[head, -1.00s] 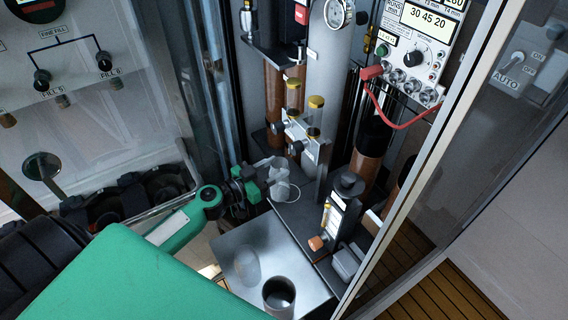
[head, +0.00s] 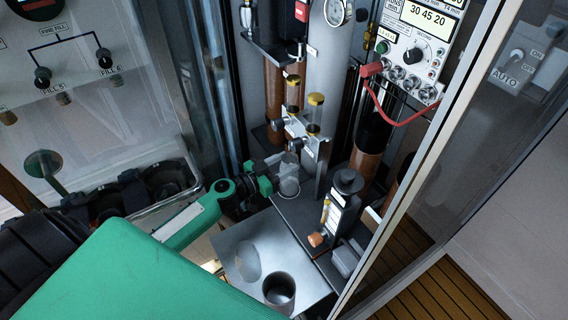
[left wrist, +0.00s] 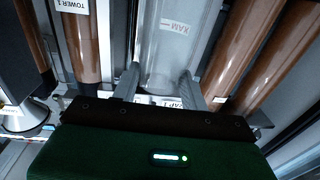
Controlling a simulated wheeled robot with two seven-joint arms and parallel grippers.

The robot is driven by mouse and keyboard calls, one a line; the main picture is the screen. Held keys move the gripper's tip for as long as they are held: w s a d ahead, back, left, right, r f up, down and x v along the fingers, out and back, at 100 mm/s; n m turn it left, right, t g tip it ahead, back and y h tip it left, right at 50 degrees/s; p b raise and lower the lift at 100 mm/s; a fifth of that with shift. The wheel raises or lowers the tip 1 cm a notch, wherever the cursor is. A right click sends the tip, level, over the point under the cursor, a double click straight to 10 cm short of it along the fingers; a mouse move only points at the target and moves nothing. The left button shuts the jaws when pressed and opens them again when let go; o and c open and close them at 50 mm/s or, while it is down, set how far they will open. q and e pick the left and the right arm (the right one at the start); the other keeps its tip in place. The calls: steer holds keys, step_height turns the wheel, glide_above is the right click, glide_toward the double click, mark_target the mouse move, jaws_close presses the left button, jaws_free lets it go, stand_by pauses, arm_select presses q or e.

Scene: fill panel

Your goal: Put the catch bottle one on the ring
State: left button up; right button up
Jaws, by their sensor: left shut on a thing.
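The clear catch bottle (head: 289,174) stands nearly upright over the dark shelf, below the two small yellow-capped tubes. My left gripper (head: 276,176) reaches it from the left and is shut on it. In the left wrist view the two fingers (left wrist: 162,88) hold the clear bottle (left wrist: 166,62), whose MAX label reads upside down. A pale ring outline (head: 289,191) shows at the bottle's foot. I cannot tell whether the bottle rests on it or hangs just above. My right gripper is not in view.
A metal plate (head: 232,240) with a round pale spot and an open cup (head: 279,291) lies in front. A black-topped fixture (head: 345,190) stands close right of the bottle. Brown columns (head: 274,100) rise behind. A glass door frame (head: 425,155) bounds the right side.

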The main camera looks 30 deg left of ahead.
arm_select(q)
steer(key=o, duration=1.4)
steer(key=shift+c, duration=0.2)
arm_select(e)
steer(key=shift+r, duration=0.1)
arm_select(q)
steer(key=shift+r, duration=0.1)
steer(key=shift+s, duration=0.15)
steer(key=shift+s+a+f, duration=0.2)
steer(key=shift+s+a, duration=0.1)
steer(key=shift+s, duration=0.15)
steer(key=b+v, duration=0.3)
steer(key=v, duration=0.7)
steer(key=shift+s+r, duration=0.2)
steer(key=shift+s, duration=0.1)
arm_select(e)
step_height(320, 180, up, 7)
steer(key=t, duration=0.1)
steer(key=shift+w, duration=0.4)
arm_select(q)
steer(key=shift+a, duration=0.15)
